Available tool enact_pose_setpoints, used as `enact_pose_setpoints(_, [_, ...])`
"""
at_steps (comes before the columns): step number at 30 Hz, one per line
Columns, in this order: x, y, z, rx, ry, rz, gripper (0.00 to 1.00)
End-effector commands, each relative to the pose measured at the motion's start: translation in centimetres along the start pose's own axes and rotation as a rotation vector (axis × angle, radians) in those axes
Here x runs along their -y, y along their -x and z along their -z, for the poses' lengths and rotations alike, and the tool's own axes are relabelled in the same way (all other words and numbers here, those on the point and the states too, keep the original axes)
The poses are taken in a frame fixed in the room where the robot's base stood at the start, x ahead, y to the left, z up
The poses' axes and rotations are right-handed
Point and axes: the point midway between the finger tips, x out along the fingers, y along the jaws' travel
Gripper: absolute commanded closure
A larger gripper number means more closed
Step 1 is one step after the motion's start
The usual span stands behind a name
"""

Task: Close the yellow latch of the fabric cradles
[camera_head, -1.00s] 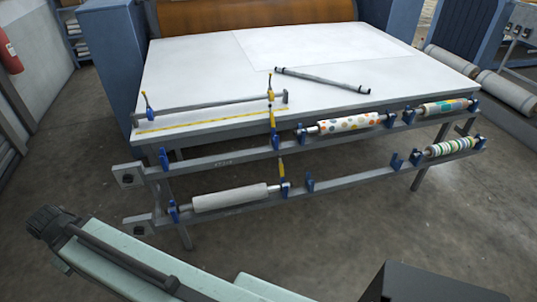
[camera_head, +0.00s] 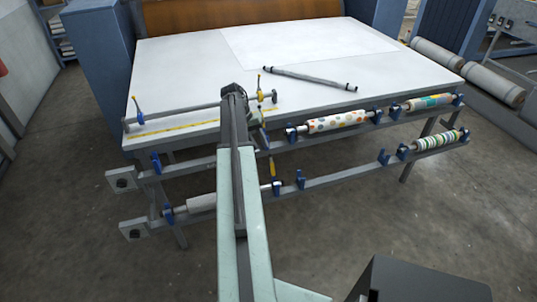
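The fabric cradles are blue brackets on two rails along the table's front. A yellow latch (camera_head: 271,168) stands upright at the blue cradle (camera_head: 277,188) by the right end of the white roll (camera_head: 201,202) on the lower rail. My gripper (camera_head: 259,132) is at the arm's far end, in front of the table's edge and above the lower yellow latch. Its fingers are too small and dark to tell apart. My arm hides part of the white roll.
The white table (camera_head: 190,65) carries a loose dark rod (camera_head: 310,77). A dotted roll (camera_head: 337,121), a colourful roll (camera_head: 423,103) and a striped roll (camera_head: 436,141) sit in cradles at right. The lower rail (camera_head: 340,174) is bare in its middle. Floor in front is open.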

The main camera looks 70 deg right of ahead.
Motion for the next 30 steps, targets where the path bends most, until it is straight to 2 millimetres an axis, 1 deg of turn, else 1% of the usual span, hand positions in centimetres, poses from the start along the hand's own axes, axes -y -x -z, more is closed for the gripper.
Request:
enact_pose_setpoints(1, [-0.8,-0.2,0.4,0.005,-0.014,-0.004,0.67])
enact_pose_setpoints(3, [-1.2,-0.4,0.4,0.007,-0.02,-0.006,0.67])
enact_pose_setpoints(8, [-1.0,-1.0,0.3,0.006,-0.019,-0.006,0.67])
enact_pose_setpoints(11, [-0.9,-2.2,0.3,0.006,-0.018,-0.006,0.67])
enact_pose_setpoints(18, [-0.7,-6.6,0.3,0.005,-0.017,-0.005,0.67])
enact_pose_setpoints(21, [-0.7,-7.9,0.2,0.005,-0.017,-0.005,0.67])
enact_pose_setpoints(24, [-0.9,-8.4,0.3,0.005,-0.016,-0.005,0.67])
enact_pose_setpoints(30, [-1.0,-8.1,0.3,0.005,-0.015,-0.005,0.67])
